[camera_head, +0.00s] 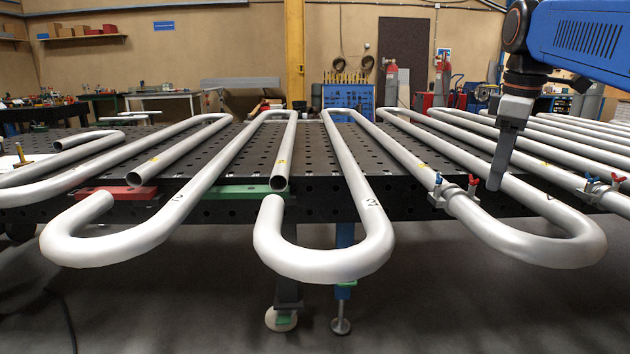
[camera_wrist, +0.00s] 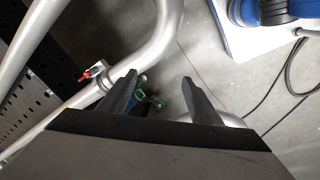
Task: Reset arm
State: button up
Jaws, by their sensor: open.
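My gripper (camera_head: 495,183) hangs from my blue arm at the right of the head view, pointing down. It is in front of or beside a silver serpentine coil (camera_head: 548,247) with a U-bend; I cannot tell whether it touches the pipe. In the wrist view my gripper (camera_wrist: 159,77) shows two dark fingers spread apart with nothing held between them. A curved pipe (camera_wrist: 158,42) passes beyond the fingers. A clamp with a red handle (camera_wrist: 92,72) is left of the fingers.
A black perforated table (camera_head: 330,205) carries several silver coils. Numbered coils (camera_head: 340,262) overhang its front edge. Clamps with red and blue handles (camera_head: 455,190) sit on the right coils. Red (camera_head: 115,193) and green (camera_head: 235,192) supports lie at the edge.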

jog(key=s+a+f+m+t, duration=0.1)
jog(key=s+a+f+m, duration=0.1)
jog(key=s+f, duration=0.4)
jog(key=s+a+f+m+t, duration=0.1)
jog(key=s+a+f+m, duration=0.2)
jog(key=s+f, duration=0.4)
jog(key=s+a+f+m+t, duration=0.1)
jog(key=s+f+m, duration=0.4)
jog(key=f, duration=1.1)
jog(key=shift+s+a+f, duration=0.2)
jog(key=shift+s+a, duration=0.6)
jog(key=shift+s, duration=0.4)
